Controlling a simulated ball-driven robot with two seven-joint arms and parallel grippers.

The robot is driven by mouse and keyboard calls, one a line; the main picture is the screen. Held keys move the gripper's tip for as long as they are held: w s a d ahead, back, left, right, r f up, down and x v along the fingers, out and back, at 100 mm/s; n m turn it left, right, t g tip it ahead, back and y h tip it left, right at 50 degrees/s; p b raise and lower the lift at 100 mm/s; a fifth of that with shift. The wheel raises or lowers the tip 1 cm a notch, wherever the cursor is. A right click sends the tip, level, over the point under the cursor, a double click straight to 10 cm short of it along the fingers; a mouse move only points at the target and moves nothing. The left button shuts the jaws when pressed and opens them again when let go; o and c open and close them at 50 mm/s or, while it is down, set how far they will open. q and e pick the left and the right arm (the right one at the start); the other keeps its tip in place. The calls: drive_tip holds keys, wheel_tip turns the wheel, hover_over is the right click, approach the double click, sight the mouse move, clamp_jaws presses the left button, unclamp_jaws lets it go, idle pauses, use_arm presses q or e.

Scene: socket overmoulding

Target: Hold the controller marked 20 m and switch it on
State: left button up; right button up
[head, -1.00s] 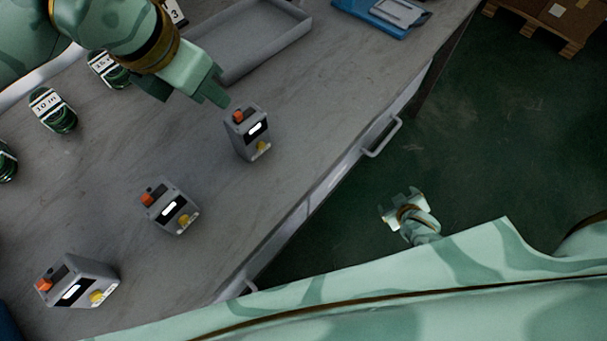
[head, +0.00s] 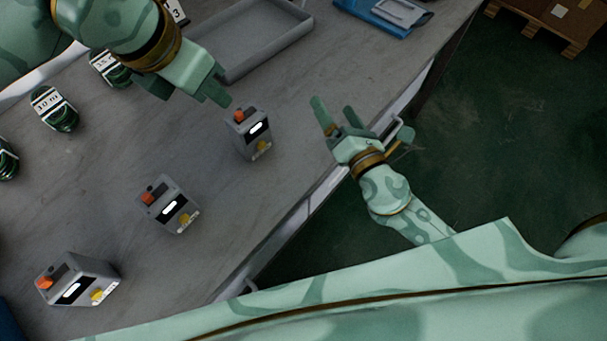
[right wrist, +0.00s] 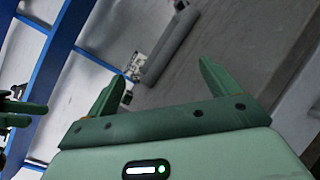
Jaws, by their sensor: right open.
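Three grey controllers, each with an orange button, a lit white display and a yellow knob, stand on the bench in the head view: one at the far end (head: 250,146), one in the middle (head: 160,213) and one nearest the lower left (head: 66,272). Their markings are too small to read, so I cannot tell which is 20 m. My left gripper (head: 212,90) is just above and left of the far controller, apart from it in the picture; its opening is unclear. My right gripper (head: 337,116) is open and empty over the bench's front edge, right of the far controller.
Labelled dark green coils (head: 56,112) lie along the back left. A grey tray (head: 262,50) and a blue item (head: 378,12) are at the far side. A drawer handle (head: 403,132) sticks out near my right gripper. The bench (head: 225,220) is bare around the controllers.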

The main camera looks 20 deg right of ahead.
sight(245, 127)
drive_tip(key=s+a+n+y, duration=0.2)
drive_tip(key=s+a+n, duration=0.1)
drive_tip(key=n, duration=0.1)
drive_tip(key=s+a+f+n+g+y, duration=0.1)
drive_tip(key=s+a+n+y, duration=0.1)
drive_tip(key=s+a+n, duration=0.1)
drive_tip(key=s+a+f+n+g+y, duration=0.1)
drive_tip(key=s+a+n+y, duration=0.1)
drive_tip(key=s+a+n, duration=0.2)
drive_tip(key=shift+s+n, duration=0.2)
drive_tip(key=shift+n, duration=0.5)
drive_tip(key=shift+w+a, duration=0.25)
drive_tip(key=x, duration=1.5)
drive_tip(key=shift+w+a+f, duration=0.1)
drive_tip(key=shift+a, duration=0.1)
